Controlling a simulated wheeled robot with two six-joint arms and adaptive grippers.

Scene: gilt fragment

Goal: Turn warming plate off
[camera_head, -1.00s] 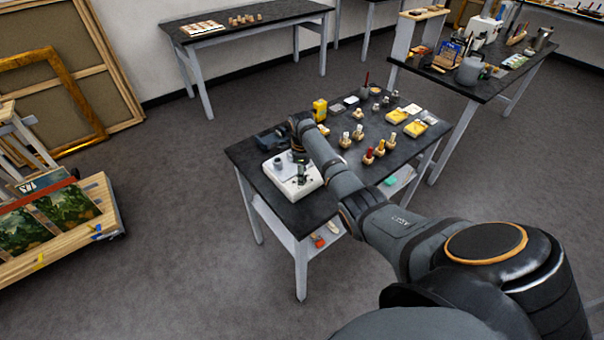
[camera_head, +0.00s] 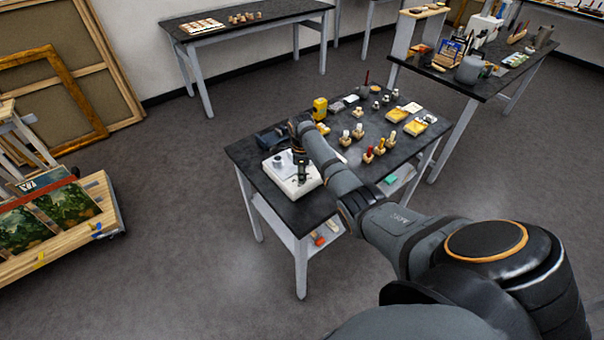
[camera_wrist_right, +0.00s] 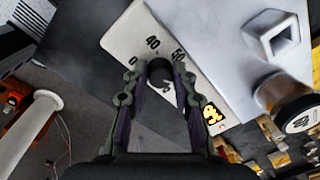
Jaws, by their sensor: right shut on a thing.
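The warming plate (camera_head: 282,184) is a white box on the near left corner of the dark table. In the wrist view its pale control panel (camera_wrist_right: 124,38) carries dial numbers such as 40 and 50, and a small lit orange symbol (camera_wrist_right: 211,114). My right gripper (camera_head: 302,172) reaches down at the front of the plate. In the wrist view the fingers of my right gripper (camera_wrist_right: 158,76) are shut on the dark dial knob (camera_wrist_right: 160,66), which they partly cover. The dial's exact setting is hard to read. My left gripper is not in view.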

